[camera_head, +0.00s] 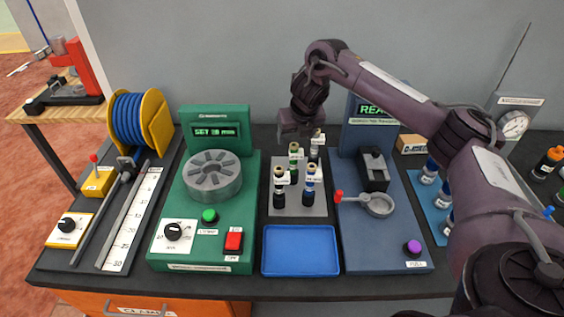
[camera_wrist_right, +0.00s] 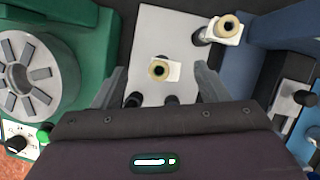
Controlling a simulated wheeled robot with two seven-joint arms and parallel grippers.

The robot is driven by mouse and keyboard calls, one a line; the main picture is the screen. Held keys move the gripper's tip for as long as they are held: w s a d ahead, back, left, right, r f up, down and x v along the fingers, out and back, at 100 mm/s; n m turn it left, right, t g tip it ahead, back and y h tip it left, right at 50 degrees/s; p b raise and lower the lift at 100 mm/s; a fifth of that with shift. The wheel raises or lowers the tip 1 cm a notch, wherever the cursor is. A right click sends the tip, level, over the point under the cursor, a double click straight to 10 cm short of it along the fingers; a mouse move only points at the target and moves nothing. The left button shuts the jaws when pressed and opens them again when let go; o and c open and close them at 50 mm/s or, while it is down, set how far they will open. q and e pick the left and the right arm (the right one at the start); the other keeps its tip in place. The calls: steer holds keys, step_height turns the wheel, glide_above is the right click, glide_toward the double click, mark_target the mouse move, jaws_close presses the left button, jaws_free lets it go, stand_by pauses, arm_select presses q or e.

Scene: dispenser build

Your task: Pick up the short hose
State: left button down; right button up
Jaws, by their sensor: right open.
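I cannot make out for certain which thing is the short hose. A blue hose coil (camera_head: 141,122) is wound on a yellow reel at the left. Several upright capped fittings stand on a grey plate (camera_head: 293,209): a green-banded one (camera_head: 294,160), a blue-banded one (camera_head: 310,184), a dark one (camera_head: 280,188) and a pale-tagged one (camera_head: 315,146). My right gripper (camera_head: 295,132) is over the plate's back edge. In the right wrist view its open fingers (camera_wrist_right: 162,85) are either side of a tan-topped fitting (camera_wrist_right: 158,70), holding nothing. My left gripper is not in view.
A green machine (camera_head: 245,215) stands left of the plate and a blue machine (camera_head: 378,235) right of it. A blue tray (camera_head: 300,272) in front is empty. A ruler board (camera_head: 128,225) lies at the left. A red tool (camera_head: 77,67) is on a wooden side table.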

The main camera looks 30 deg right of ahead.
mark_target(297, 145)
steer(key=f, duration=0.1)
steer(key=f+p, duration=0.2)
steer(key=shift+s+d+f, duration=0.2)
steer(key=shift+s+d, duration=0.05)
steer(key=shift+d, duration=0.1)
steer(key=x, duration=0.2)
steer(key=shift+w+a+f, duration=0.1)
steer(key=shift+w+f, duration=0.15)
steer(key=shift+f, duration=0.1)
steer(key=shift+w+f, duration=0.2)
steer(key=shift+f, duration=0.2)
steer(key=shift+c, duration=1.4)
steer(key=c, duration=0.7)
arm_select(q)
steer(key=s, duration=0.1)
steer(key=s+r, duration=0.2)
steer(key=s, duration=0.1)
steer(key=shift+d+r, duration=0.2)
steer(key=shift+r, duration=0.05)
arm_select(e)
steer(key=shift+r, duration=0.1)
jaws_close()
